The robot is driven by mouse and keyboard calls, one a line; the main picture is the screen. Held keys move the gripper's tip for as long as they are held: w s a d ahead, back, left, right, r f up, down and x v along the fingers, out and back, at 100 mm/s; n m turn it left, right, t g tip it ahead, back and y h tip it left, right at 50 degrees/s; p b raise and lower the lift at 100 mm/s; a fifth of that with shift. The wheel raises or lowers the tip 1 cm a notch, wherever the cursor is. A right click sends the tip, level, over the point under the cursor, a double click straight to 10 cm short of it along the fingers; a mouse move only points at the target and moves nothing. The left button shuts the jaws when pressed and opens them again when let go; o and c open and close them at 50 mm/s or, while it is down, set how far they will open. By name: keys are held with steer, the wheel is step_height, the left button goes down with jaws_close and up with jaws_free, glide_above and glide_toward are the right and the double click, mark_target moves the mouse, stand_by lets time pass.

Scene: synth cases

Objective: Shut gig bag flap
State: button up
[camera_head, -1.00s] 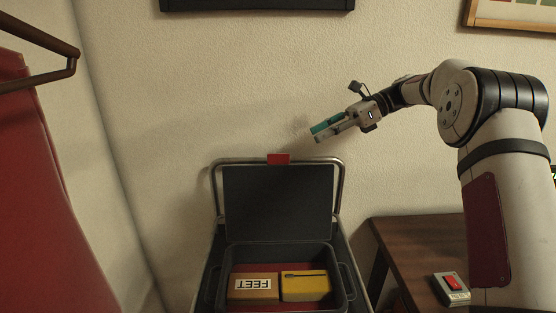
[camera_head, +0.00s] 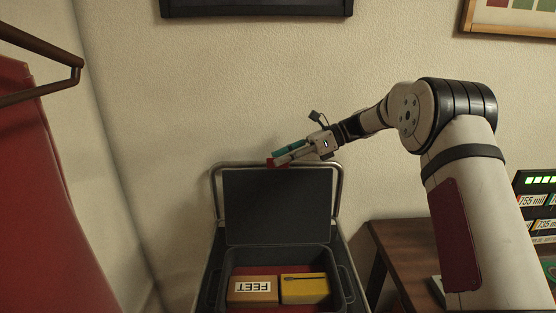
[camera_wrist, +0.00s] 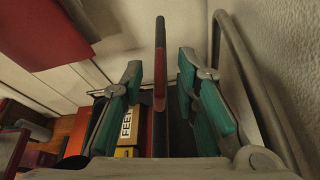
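The gig bag is a dark open case (camera_head: 338,255) with its flap (camera_head: 275,210) standing upright at the back. A red tab (camera_head: 270,163) sits on the flap's top edge, partly covered by my gripper (camera_head: 280,156) in the head view. In the wrist view, the flap shows edge-on as a thin dark strip with the red tab (camera_wrist: 159,66) on it. It lies between the two teal-padded fingers of my gripper (camera_wrist: 159,78). The fingers are apart, with gaps on both sides of the flap's edge.
An orange box marked FEET (camera_head: 253,291) and a yellow box (camera_head: 305,290) lie inside the case. A metal tube frame (camera_head: 339,190) surrounds the flap, close to the wall. A brown table (camera_head: 392,262) stands at right, a red cloth (camera_head: 35,200) hangs at left.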

steer(key=shift+x, duration=0.9)
jaws_close()
